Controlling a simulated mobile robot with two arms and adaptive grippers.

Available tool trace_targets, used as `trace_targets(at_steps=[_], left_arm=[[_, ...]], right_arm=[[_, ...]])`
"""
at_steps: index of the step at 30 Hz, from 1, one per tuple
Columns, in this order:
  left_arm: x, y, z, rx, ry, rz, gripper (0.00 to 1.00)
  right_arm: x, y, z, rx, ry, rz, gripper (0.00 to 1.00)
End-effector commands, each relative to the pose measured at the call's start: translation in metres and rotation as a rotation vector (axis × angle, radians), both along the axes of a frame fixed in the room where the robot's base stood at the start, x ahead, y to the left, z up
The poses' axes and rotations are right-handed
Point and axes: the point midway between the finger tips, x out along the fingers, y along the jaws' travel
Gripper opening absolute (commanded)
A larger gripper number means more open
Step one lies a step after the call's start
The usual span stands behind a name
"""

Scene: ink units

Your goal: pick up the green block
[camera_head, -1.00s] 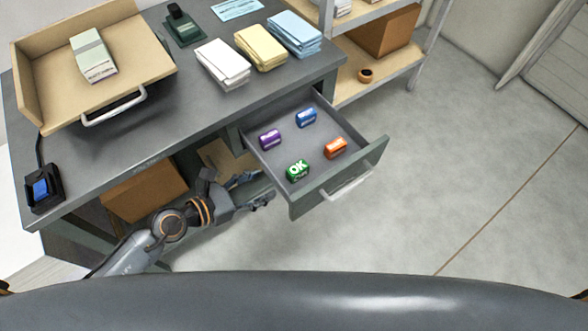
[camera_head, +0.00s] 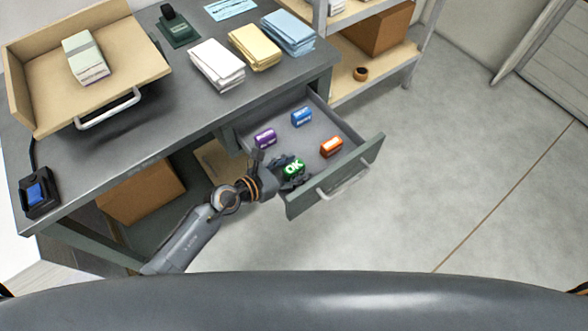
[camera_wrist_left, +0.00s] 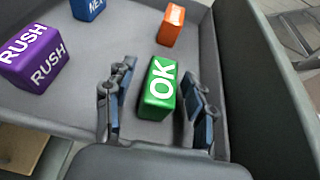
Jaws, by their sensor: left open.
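The green block (camera_head: 293,168), marked OK, sits in the open drawer (camera_head: 334,129) near its front left corner. In the left wrist view the green block (camera_wrist_left: 158,88) stands between the two spread fingers of my left gripper (camera_wrist_left: 158,108), with a gap on each side. My left gripper (camera_head: 279,167) is open and reaches over the drawer's left side to the block. In the head view its fingers partly cover the block's lower edge. My right gripper is not in view.
A purple RUSH block (camera_head: 265,138), a blue block (camera_head: 302,117) and an orange block (camera_head: 331,147) share the drawer. The drawer front with its handle (camera_head: 343,181) stands close to the right. Paper stacks (camera_head: 217,65) and a tan tray (camera_head: 35,91) are on the desk above.

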Motion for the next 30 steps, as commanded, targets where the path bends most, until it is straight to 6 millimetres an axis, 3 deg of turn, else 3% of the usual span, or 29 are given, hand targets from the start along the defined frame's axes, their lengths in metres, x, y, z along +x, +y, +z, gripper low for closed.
trace_targets(at_steps=[5, 14, 23, 30], left_arm=[[0.0, 0.0, 0.0, 0.001, 0.001, 0.0, 0.55], [0.0, 0.0, 0.0, 0.001, 0.001, 0.0, 0.0], [0.0, 0.0, 0.004, 0.0, -0.001, 0.0, 0.0], [0.0, 0.0, 0.047, -0.001, -0.005, -0.001, 0.0]], right_arm=[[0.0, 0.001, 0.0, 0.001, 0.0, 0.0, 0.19], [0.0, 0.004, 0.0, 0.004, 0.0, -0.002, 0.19], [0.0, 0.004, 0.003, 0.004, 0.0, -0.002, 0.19], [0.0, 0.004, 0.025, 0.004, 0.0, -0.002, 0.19]])
